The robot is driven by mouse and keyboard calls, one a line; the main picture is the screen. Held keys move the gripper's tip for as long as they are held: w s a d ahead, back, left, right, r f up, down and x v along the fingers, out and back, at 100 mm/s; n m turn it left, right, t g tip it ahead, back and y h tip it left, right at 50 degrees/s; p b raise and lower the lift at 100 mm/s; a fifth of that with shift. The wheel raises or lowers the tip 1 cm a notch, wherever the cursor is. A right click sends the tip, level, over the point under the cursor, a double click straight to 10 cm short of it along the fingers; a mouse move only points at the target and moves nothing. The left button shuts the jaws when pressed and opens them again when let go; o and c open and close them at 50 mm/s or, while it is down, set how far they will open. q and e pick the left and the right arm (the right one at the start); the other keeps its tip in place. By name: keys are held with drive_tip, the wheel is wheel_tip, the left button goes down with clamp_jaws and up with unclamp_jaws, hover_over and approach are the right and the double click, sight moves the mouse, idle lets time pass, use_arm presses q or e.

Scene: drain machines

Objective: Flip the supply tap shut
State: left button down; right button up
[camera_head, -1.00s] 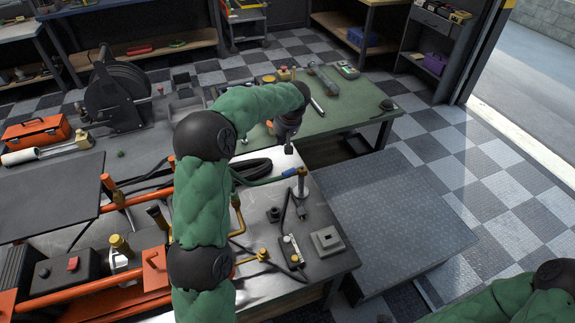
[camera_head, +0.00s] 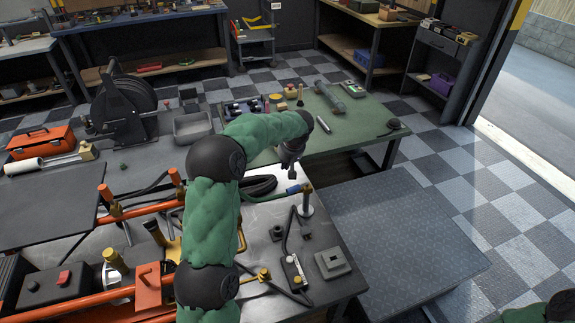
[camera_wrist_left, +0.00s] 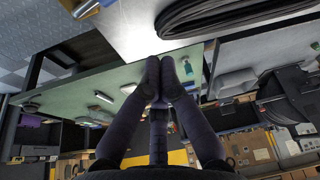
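Small brass fittings on the steel bench may include the supply tap, but I cannot tell which part it is. One brass fitting with a stem (camera_head: 263,275) stands near the bench's front, and a bent brass pipe (camera_head: 241,237) is partly hidden behind my left arm. My left gripper (camera_head: 291,174) points down above the back of the bench, close to a hose's blue end (camera_head: 294,189) and left of an upright post (camera_head: 306,203). In the left wrist view its fingertips (camera_wrist_left: 160,66) are together with nothing seen between them. My right gripper is out of view.
A black hose coil (camera_head: 258,186) lies beside my left gripper; it also shows in the left wrist view (camera_wrist_left: 235,14). A grey block (camera_head: 332,262) and a small switch box (camera_head: 293,271) sit on the bench. A green table (camera_head: 350,128) stands behind. A grey platform (camera_head: 400,235) lies right.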

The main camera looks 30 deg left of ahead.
sight(297, 189)
use_arm(q)
wheel_tip(297, 189, down, 6)
drive_tip(key=s+d+b, duration=0.1)
drive_tip(key=b, duration=0.2)
drive_tip(key=shift+d, duration=0.35)
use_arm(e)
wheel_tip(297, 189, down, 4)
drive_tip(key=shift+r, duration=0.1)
use_arm(q)
drive_tip(key=shift+d, duration=0.1)
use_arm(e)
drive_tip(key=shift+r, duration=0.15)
